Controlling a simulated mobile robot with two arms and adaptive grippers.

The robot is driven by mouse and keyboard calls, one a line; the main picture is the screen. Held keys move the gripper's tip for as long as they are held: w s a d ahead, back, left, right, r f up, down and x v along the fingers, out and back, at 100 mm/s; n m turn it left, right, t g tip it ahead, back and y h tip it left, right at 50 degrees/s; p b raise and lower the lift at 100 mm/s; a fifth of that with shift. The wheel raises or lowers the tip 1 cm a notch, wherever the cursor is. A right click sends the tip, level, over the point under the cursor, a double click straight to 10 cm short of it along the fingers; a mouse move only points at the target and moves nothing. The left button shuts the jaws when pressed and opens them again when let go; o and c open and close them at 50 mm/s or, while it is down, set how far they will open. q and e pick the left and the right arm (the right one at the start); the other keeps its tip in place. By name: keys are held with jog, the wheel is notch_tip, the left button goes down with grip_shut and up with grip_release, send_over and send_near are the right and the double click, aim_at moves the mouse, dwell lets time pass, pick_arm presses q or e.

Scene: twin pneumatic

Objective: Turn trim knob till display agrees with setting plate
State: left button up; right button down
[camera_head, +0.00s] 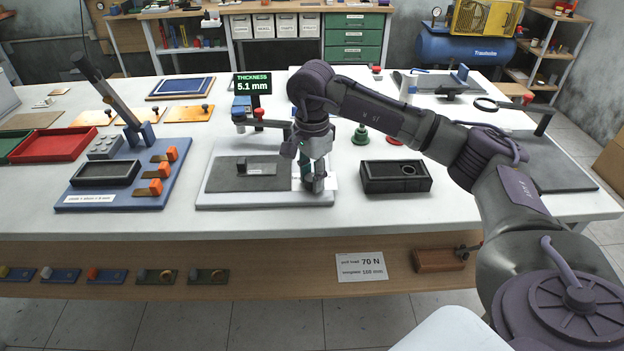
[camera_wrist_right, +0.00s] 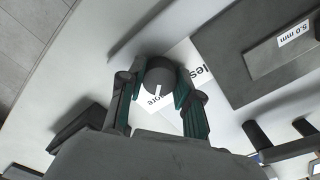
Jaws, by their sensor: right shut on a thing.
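A grey plate (camera_head: 257,169) carries a small white label; in the right wrist view this label (camera_wrist_right: 296,35) reads 5.0 mm. The trim knob (camera_wrist_right: 157,75) is a round dark grey cap with a white pointer line, on the right part of the light base. My right gripper (camera_head: 314,184) is over it, with its two green-lined fingers around the knob, shut on it. In the head view the gripper hides most of the knob. My left gripper does not show.
The light base (camera_head: 215,200) lies near the table's front. A blue fixture board (camera_head: 110,200) with orange clamps is left of it, and a black box (camera_head: 396,188) stands on its right. Green and red buttons (camera_head: 360,134) are behind. The table front between these is clear.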

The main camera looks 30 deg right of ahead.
jog(key=shift+n+b, duration=0.4)
jog(key=shift+n, duration=1.2)
jog(key=c, duration=0.8)
grip_release()
notch_tip(320, 180, up, 12)
jog(key=shift+r, duration=0.1)
